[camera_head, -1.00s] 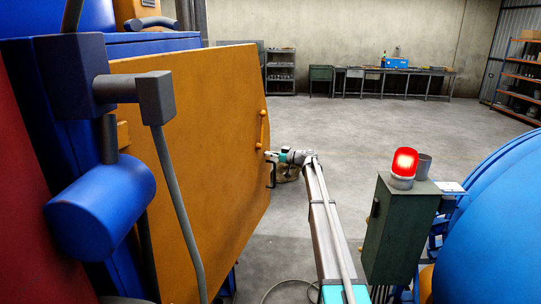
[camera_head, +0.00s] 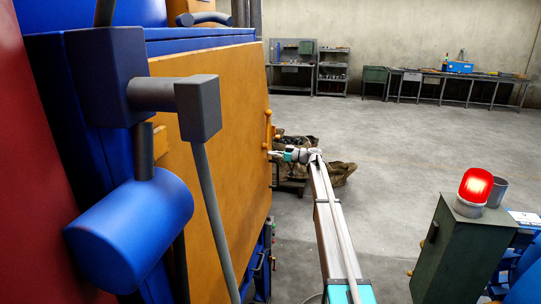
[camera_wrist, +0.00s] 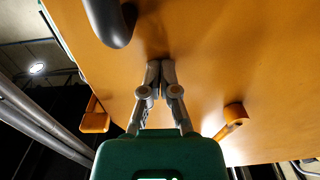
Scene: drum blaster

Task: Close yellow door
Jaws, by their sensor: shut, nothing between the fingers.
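The yellow door (camera_head: 222,150), an orange-yellow panel, stands at left in the head view beside the blue machine body (camera_head: 215,35). Its top edge runs close along the blue frame; whether a gap remains is hidden. A yellow handle (camera_head: 267,130) is on its far edge. My gripper (camera_head: 271,153) is at that far edge, just below the handle. In the wrist view my gripper's fingertips (camera_wrist: 160,66) are together and empty, against or very near the door surface (camera_wrist: 205,50). Contact cannot be told for certain.
A dark grey bracket (camera_head: 190,95) and blue cylinder (camera_head: 130,230) stand in the left foreground. A grey-green box (camera_head: 450,250) with a red lamp (camera_head: 475,185) is at right. Brown sacks (camera_head: 335,173) lie behind my arm. The floor (camera_head: 400,140) beyond is open.

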